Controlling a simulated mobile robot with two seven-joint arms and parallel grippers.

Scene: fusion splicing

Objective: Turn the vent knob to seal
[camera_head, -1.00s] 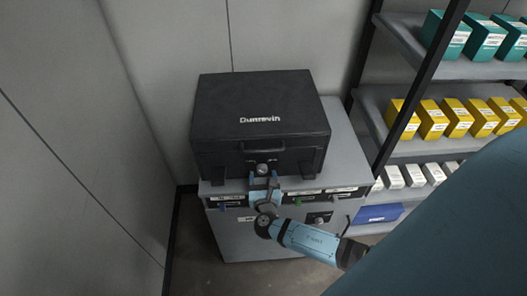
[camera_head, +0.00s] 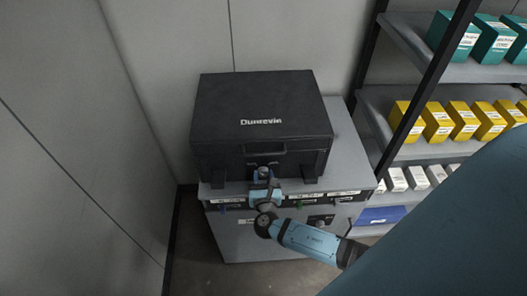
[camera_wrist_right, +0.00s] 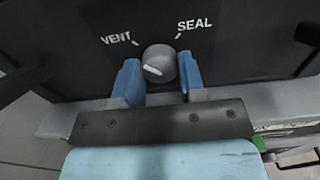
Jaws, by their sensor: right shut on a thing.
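The black Dunrevin box (camera_head: 262,105) sits on a grey cabinet. Its round grey knob (camera_wrist_right: 158,62) is on the front face, between the printed words VENT on the left and SEAL on the right. A white mark on the knob's face lies slanted, its upper end toward the VENT side. My right gripper (camera_head: 264,181) is at the box's front. In the right wrist view its two blue fingers (camera_wrist_right: 158,80) stand on either side of the knob, shut on it. My left gripper is not in view.
The grey cabinet (camera_head: 345,150) has labelled fronts and small coloured parts below the box. Shelves (camera_head: 385,95) with teal, yellow and white boxes stand at the right. Grey walls close in behind and at the left.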

